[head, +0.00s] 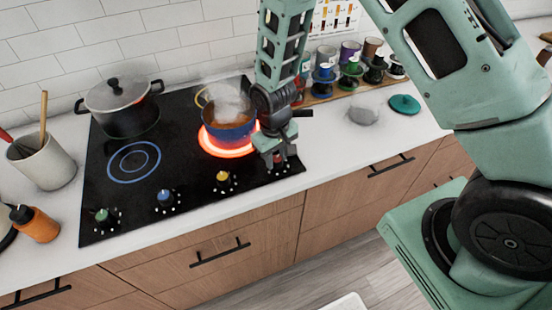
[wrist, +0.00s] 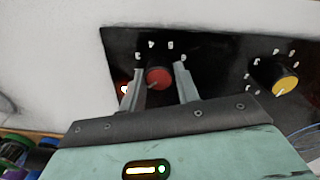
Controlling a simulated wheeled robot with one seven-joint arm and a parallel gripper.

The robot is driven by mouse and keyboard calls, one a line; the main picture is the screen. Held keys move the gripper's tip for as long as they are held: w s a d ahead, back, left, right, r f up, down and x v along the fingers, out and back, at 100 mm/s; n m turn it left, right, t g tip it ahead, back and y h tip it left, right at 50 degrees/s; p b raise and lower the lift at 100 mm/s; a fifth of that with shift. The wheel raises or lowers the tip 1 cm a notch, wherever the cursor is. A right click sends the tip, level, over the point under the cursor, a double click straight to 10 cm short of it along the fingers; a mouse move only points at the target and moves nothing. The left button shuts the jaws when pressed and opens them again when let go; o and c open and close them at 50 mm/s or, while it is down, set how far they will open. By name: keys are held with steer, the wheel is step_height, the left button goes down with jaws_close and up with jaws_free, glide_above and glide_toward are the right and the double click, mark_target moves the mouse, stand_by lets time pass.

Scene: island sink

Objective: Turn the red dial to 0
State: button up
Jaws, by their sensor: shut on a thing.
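The red dial (wrist: 159,77) sits on the black cooktop (head: 107,200), at its front right corner in the head view. In the wrist view it is between the two fingers of my gripper (wrist: 160,88), which is shut on it.
A steaming blue pot (head: 232,131) stands on the glowing burner, close to my arm. Yellow (head: 223,177), blue (head: 164,195) and green (head: 102,215) dials line the front edge. A lidded dark pot (head: 122,118) is behind. Several cups (head: 349,68) stand on a wooden tray at right.

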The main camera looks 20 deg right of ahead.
mark_target(277, 161)
steer(key=n+b, duration=0.1)
steer(key=n, duration=0.4)
steer(key=shift+n, duration=2.5)
steer(key=o, duration=1)
steer(key=shift+c, duration=0.2)
step_height(277, 161, up, 18)
steer(key=b, duration=0.2)
steer(key=shift+s+f, duration=0.25)
steer(key=shift+s, duration=0.1)
steer(key=shift+a, duration=0.1)
